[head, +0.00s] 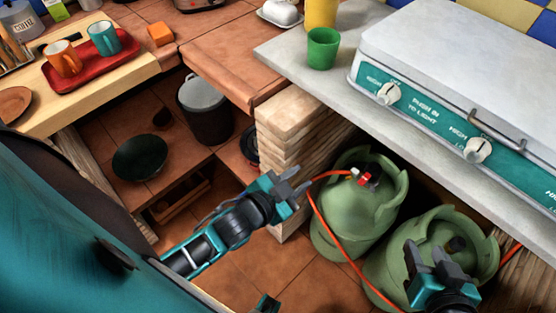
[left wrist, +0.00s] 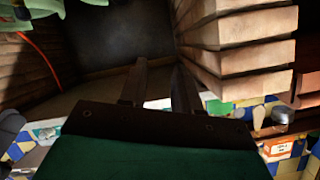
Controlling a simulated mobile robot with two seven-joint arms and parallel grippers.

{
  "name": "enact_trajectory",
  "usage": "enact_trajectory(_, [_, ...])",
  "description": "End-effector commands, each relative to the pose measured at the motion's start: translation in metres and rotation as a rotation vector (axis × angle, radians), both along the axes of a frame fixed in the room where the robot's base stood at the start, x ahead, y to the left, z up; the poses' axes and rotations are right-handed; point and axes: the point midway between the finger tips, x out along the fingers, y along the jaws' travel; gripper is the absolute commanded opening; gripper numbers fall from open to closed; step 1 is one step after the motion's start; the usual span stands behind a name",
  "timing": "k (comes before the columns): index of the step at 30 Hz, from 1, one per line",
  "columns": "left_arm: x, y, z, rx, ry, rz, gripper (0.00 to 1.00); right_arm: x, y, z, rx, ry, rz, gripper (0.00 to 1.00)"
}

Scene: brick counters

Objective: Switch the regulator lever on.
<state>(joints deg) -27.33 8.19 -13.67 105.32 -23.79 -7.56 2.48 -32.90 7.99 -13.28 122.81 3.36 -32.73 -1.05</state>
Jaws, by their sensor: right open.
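The regulator (head: 366,180), with a small red lever (head: 362,179), sits on top of the left green gas cylinder (head: 345,222) under the counter. An orange hose (head: 316,205) runs from it. The lever's exact position is too small to tell. My left gripper (head: 297,181) is open and empty, to the left of the regulator and apart from it, near the stacked wooden slats. Its two spread fingers also show in the left wrist view (left wrist: 158,88), with nothing between them. My right gripper (head: 437,254) is open in front of the right green cylinder (head: 459,232), below and right of the regulator.
A slatted wooden support (head: 290,145) stands left of the cylinders. The grey counter (head: 305,62) above carries a white stove (head: 450,70) and a green cup (head: 323,48). A dark bin (head: 206,112) stands on the tiled floor to the left.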

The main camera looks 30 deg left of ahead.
Motion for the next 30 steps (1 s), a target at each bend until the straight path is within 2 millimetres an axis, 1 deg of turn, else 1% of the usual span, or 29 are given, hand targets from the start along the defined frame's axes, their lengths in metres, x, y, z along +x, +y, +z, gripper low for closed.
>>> enact_trajectory(1, [-0.006, 0.004, -0.002, -0.028, 0.032, 0.023, 0.32, 0.000, 0.000, 0.002, 0.000, 0.000, 0.000, 0.49])
enact_trajectory(4, [-0.015, 0.011, -0.007, -0.073, 0.086, 0.059, 0.32, 0.000, 0.000, 0.003, 0.000, 0.000, 0.000, 0.49])
enact_trajectory(10, [-0.026, 0.016, -0.013, -0.126, 0.146, 0.097, 0.32, 0.000, 0.000, 0.004, 0.000, 0.000, 0.000, 0.49])
enact_trajectory(26, [-0.027, 0.017, -0.014, -0.134, 0.153, 0.101, 0.32, 0.000, 0.000, 0.004, 0.000, 0.000, 0.000, 0.49])
enact_trajectory(29, [-0.025, 0.018, -0.019, -0.140, 0.149, 0.101, 0.32, 0.000, 0.000, -0.002, 0.000, 0.001, 0.000, 0.49])
enact_trajectory(30, [-0.023, 0.018, -0.024, -0.148, 0.144, 0.101, 0.32, 0.000, 0.000, -0.007, -0.001, 0.001, -0.001, 0.49])
